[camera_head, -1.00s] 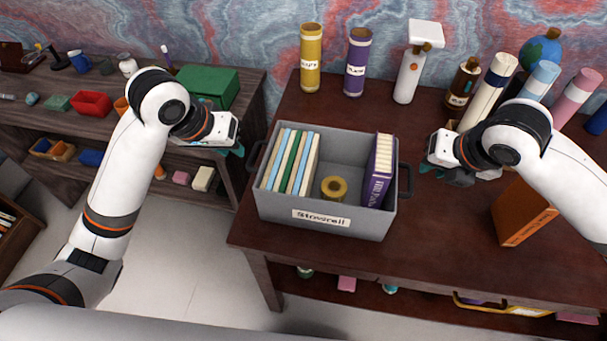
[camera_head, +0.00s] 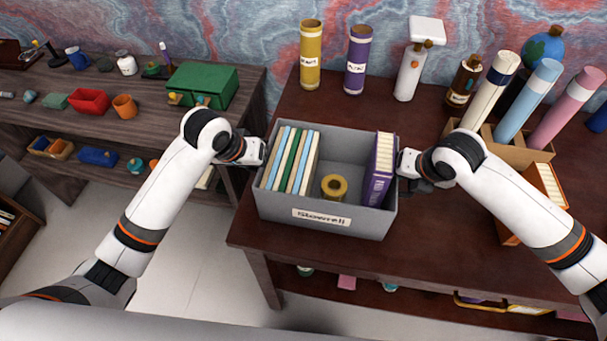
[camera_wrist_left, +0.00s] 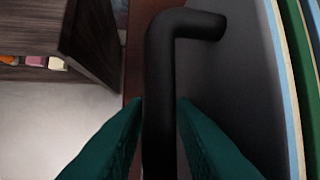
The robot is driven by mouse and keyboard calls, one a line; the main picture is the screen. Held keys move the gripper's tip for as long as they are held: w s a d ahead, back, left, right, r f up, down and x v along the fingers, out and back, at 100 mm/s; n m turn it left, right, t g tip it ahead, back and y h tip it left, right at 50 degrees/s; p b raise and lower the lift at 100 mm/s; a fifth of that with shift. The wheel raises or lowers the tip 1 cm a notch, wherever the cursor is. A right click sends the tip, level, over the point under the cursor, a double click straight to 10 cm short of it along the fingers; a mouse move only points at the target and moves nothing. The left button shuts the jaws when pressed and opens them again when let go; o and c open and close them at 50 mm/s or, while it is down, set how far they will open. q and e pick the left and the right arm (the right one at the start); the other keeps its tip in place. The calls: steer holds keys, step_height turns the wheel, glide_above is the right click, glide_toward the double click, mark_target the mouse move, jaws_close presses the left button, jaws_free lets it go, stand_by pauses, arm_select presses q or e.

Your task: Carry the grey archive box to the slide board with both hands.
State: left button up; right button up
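The grey archive box (camera_head: 330,222) stands level on the dark red-brown desk (camera_head: 450,240), near its left front corner. It holds several upright thin books (camera_head: 290,165), a yellow roll (camera_head: 334,187) and a purple book (camera_head: 380,170). My left gripper (camera_head: 262,152) is at the box's left side. In the left wrist view, its teal fingers (camera_wrist_left: 160,115) lie close against both sides of the black handle (camera_wrist_left: 160,60), shut on it. My right gripper (camera_head: 402,165) is at the box's right side; its fingers and that handle are mostly hidden. I cannot make out a slide board.
Yellow (camera_head: 310,55) and purple (camera_head: 357,60) tubes and a white bottle (camera_head: 410,70) stand behind the box. A wooden holder with tubes (camera_head: 510,150) stands at right. A floor gap separates the desk from the left shelf bench (camera_head: 140,110).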

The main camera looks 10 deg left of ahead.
arm_select(q)
jaws_close()
arm_select(e)
jaws_close()
stand_by(1.1)
arm_select(q)
steer(key=shift+w+r, duration=0.2)
steer(key=shift+r, duration=0.05)
arm_select(e)
steer(key=shift+w+r, duration=0.2)
steer(key=shift+r, duration=0.05)
